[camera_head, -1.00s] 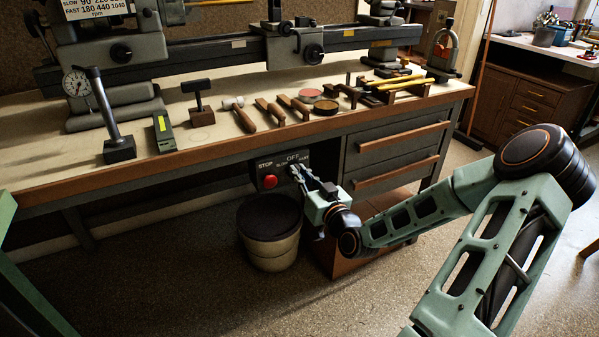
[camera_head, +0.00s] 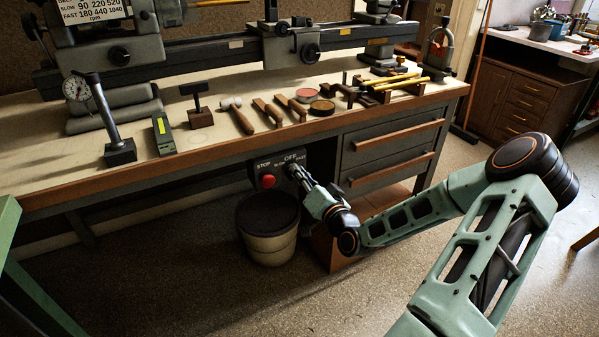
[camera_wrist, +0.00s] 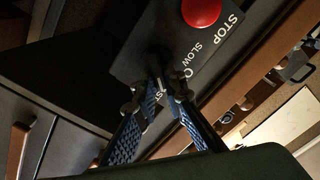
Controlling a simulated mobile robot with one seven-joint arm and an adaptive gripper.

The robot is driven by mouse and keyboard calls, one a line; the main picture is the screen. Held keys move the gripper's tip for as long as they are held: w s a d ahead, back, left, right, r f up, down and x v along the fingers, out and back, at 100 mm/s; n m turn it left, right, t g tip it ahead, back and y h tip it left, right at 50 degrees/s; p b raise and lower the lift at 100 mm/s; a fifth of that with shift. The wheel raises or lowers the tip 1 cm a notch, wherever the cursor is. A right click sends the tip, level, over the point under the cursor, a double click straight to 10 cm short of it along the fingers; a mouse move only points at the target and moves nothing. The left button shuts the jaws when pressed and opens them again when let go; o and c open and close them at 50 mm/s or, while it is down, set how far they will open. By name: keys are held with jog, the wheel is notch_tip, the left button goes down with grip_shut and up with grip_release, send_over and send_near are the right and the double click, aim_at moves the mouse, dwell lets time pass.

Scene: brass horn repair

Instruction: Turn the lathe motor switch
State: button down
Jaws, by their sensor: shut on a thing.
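The switch panel is a dark box (camera_head: 281,170) under the front edge of the bench, with a red stop button (camera_head: 269,181) and the words STOP, SLOW and OFF. In the wrist view, the panel (camera_wrist: 185,62) appears tilted, with the red button (camera_wrist: 201,11) at the top. The dark motor switch knob (camera_wrist: 155,65) is beside the lettering, partly hidden by the fingers. My gripper (camera_head: 298,174) reaches the panel's right part. In the wrist view my gripper's fingertips (camera_wrist: 164,92) are closed around the knob. Its pointing direction is hard to read.
A bucket-like bin (camera_head: 268,230) with a dark top stands below the panel. Drawers (camera_head: 395,150) are to the right of it. Hand tools, including a hammer (camera_head: 238,115), lie on the bench above. Open floor lies in front.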

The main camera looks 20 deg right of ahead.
jog(key=shift+f, duration=0.1)
jog(key=c, duration=2)
grip_release()
jog(key=s, duration=1.2)
jog(key=shift+d, duration=0.2)
